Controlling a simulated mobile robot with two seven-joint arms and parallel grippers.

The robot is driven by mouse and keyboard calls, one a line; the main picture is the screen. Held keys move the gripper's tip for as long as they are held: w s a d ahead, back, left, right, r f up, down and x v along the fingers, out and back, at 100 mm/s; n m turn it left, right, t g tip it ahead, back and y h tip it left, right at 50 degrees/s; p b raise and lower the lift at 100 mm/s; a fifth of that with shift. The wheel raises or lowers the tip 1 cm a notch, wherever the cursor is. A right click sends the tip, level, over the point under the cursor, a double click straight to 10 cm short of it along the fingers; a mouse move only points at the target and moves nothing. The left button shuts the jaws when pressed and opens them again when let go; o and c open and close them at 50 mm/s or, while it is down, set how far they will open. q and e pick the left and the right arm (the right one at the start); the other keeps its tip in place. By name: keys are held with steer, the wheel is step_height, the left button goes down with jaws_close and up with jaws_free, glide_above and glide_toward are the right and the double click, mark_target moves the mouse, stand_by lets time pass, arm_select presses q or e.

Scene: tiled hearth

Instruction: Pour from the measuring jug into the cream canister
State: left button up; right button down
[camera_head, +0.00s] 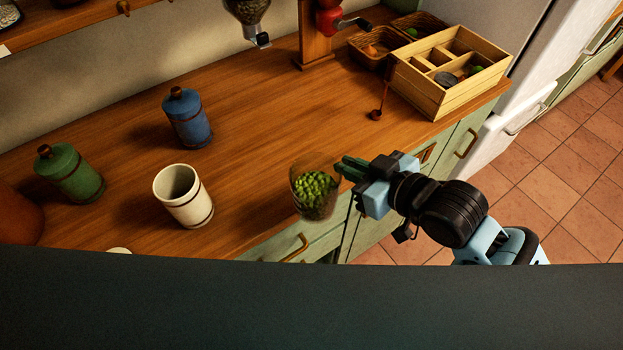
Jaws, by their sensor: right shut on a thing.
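The measuring jug (314,191) is clear and holds many small green pieces. My right gripper (346,169) is shut on the jug at its right side and holds it near the counter's front edge. The jug looks close to upright; whether it touches the counter I cannot tell. The cream canister (184,199) stands upright and open on the counter, left of the jug, with a clear gap between them. It has a dark band near its base, and its visible inside looks empty. My left gripper is not in view.
A blue canister (188,118) and a green canister (69,174), both lidded, stand behind and left of the cream one. A wooden compartment box (447,98) and wicker baskets (374,43) are at the back right. The counter (262,140) between canisters and box is mostly clear.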

steer(key=w+d+r+m+t+h, duration=0.2)
steer(key=d+m+h, duration=0.2)
steer(key=d, duration=0.4)
steer(key=w+d+r+m+t+h, duration=0.1)
steer(key=d+r+m+t+h, duration=0.1)
steer(key=d+m+h, duration=0.3)
steer(key=d, duration=0.2)
steer(key=shift+w+d, duration=0.35)
steer(key=shift+d, duration=0.05)
